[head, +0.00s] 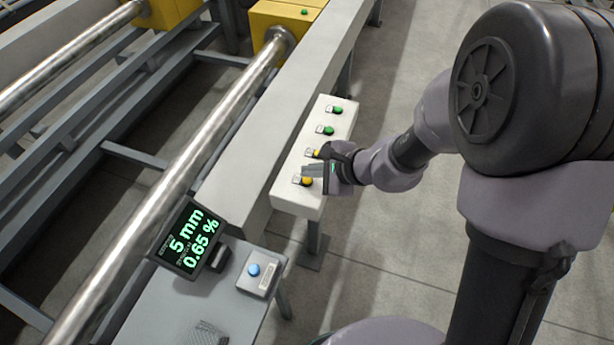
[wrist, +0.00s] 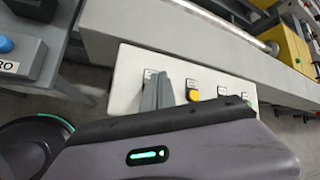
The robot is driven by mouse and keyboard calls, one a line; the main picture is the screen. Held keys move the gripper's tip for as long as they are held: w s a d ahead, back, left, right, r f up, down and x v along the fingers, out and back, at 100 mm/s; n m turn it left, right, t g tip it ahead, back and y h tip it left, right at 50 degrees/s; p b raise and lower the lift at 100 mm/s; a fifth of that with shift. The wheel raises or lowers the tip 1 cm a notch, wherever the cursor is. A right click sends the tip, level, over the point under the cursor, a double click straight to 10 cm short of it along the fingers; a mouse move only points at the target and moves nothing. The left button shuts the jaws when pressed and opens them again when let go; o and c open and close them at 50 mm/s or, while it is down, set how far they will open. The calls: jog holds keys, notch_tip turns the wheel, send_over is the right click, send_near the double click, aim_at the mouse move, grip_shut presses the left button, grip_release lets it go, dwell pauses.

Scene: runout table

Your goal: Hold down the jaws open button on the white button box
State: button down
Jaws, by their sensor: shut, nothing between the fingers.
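The white button box (head: 288,191) carries a row of two green buttons and two yellow buttons. The nearest yellow button (head: 307,180) shows just beside my fingertips in the head view. The other yellow button (head: 316,153) is just behind the fingers; a yellow button also shows right of them in the wrist view (wrist: 194,95). My gripper (head: 306,170) is shut and empty, its grey fingers over the yellow end of the box. In the wrist view the fingers (wrist: 157,88) cover the leftmost button position. I cannot tell whether they touch a button. The labels are too small to read.
Two green buttons (head: 329,130) (head: 337,109) sit farther along the box. A display (head: 188,240) reading 5 mm and 0.65 % stands beside a small box with a blue button (head: 254,269). A long metal bar (head: 180,160) and a grey beam (head: 245,190) run left of the button box.

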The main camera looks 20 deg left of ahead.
aim_at(311, 182)
jog(key=shift+r+p, duration=1.85)
jog(key=shift+r, duration=0.7)
jog(key=shift+f, duration=0.1)
jog(key=s+d+r+n, duration=0.2)
jog(key=s+r, duration=0.1)
jog(key=r, duration=0.3)
jog(key=s+d+r+n, duration=0.2)
jog(key=d+r+n, duration=0.1)
jog(key=r, duration=0.3)
jog(key=s+d+r+n+t+h, duration=0.1)
jog(key=s+d+r+n+h, duration=0.1)
jog(key=s+d, duration=0.4)
jog(key=s+d+r+n+t+h, duration=0.1)
jog(key=s+d+r+n+h, duration=0.1)
jog(key=s+d, duration=0.4)
jog(key=d+r+h, duration=0.1)
jog(key=d+h, duration=0.1)
jog(key=d, duration=0.2)
jog(key=shift+s+d+r, duration=0.15)
jog(key=shift+d+r, duration=0.15)
jog(key=shift+d, duration=0.05)
